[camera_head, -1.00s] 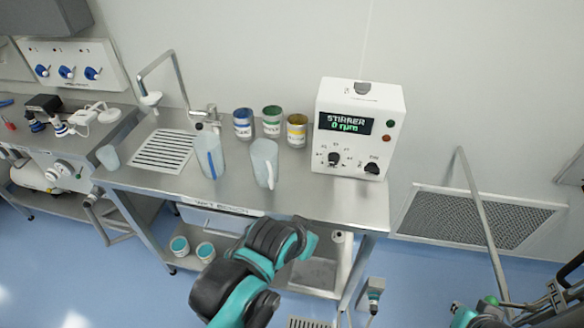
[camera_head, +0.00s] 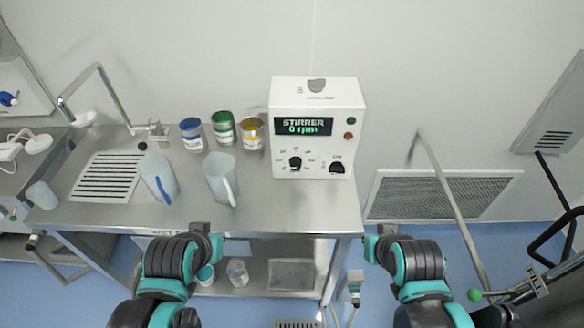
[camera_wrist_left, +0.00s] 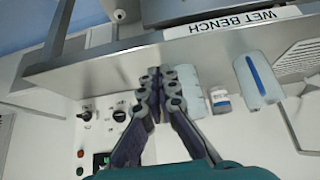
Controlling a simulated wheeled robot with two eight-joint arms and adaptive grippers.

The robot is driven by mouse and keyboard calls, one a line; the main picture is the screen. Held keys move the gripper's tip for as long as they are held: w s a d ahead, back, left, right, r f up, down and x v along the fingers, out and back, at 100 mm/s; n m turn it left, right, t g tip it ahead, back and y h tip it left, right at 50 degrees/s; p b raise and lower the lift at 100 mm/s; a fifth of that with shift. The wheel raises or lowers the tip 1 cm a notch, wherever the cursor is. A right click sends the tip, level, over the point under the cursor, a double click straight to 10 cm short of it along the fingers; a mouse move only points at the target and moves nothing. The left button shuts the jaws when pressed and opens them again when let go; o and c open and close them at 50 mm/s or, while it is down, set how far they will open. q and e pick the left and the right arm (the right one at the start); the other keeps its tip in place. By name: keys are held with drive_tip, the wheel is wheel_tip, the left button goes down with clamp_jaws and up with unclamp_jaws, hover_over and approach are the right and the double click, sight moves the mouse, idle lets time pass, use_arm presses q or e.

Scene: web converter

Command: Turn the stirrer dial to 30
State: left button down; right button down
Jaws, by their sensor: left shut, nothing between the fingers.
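The white stirrer box (camera_head: 316,130) stands on the steel wet bench against the wall. Its green display (camera_head: 303,127) reads "STIRRER 0 rpm". Two black dials sit low on its front: a left one (camera_head: 295,163) inside a ring of printed marks, and a right one (camera_head: 337,167). Both dials also show in the left wrist view, the nearer one at its left part (camera_wrist_left: 119,116). My left gripper (camera_wrist_left: 155,78) is shut and empty, in front of the bench edge and apart from the dials. My right arm shows at the lower right; its fingers are not clearly visible.
Two clear jugs (camera_head: 219,180) (camera_head: 158,178) and blue, green and yellow cans (camera_head: 251,133) stand on the bench left of the stirrer. A sink tap (camera_head: 100,95) is at the left. The bench's front edge (camera_head: 270,228) lies between my arms and the stirrer.

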drive_tip(key=shift+s+d, duration=0.15)
drive_tip(key=shift+d, duration=0.05)
